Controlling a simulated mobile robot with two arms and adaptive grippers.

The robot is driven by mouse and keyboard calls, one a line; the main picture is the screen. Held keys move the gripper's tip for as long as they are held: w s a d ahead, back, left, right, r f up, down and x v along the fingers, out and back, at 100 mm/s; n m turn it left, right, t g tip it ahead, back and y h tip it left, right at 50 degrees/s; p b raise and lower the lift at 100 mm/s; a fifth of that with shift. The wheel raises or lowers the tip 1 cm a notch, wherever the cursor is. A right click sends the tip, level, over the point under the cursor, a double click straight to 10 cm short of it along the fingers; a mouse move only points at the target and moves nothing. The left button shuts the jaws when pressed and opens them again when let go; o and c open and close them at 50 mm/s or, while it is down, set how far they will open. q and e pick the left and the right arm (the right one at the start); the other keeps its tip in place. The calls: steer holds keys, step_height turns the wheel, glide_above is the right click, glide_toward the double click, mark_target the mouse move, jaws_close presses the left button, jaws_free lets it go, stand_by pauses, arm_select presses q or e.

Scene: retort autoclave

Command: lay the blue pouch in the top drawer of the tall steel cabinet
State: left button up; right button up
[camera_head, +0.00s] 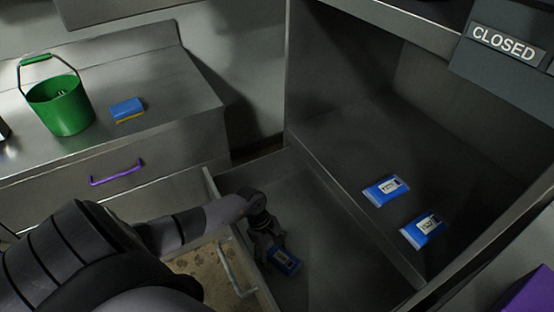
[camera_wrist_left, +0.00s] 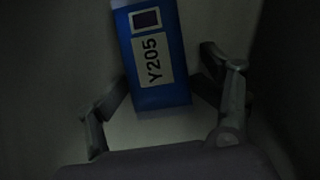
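A blue pouch (camera_head: 286,261) with a white label lies in the open steel drawer (camera_head: 316,240) of the cabinet. My left gripper (camera_head: 267,247) reaches down into the drawer, right at the pouch's near end. In the left wrist view the pouch (camera_wrist_left: 154,94) reads "Y205" and lies between the two spread fingers. A clear gap shows on its right side; the left finger is close to its edge, and I cannot tell if it touches. My right gripper is in neither view.
A green bucket (camera_head: 62,104) and a blue-yellow sponge (camera_head: 127,110) stand on the left counter (camera_head: 165,83). A "CLOSED" sign (camera_head: 504,44) hangs upper right.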

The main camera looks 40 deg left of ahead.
arm_select(q)
steer(key=shift+a+r, duration=0.1)
steer(key=shift+a, duration=0.05)
steer(key=shift+w+r+p, duration=0.1)
steer(key=shift+r+p, duration=0.2)
steer(key=shift+p, duration=0.1)
steer(key=shift+r+p, duration=0.4)
steer(key=shift+p, duration=0.05)
steer(key=b+v, duration=0.1)
steer(key=v, duration=1)
steer(key=shift+r, duration=0.4)
steer(key=shift+w+a, duration=0.1)
steer(key=shift+a, duration=0.05)
steer(key=shift+c, duration=0.5)
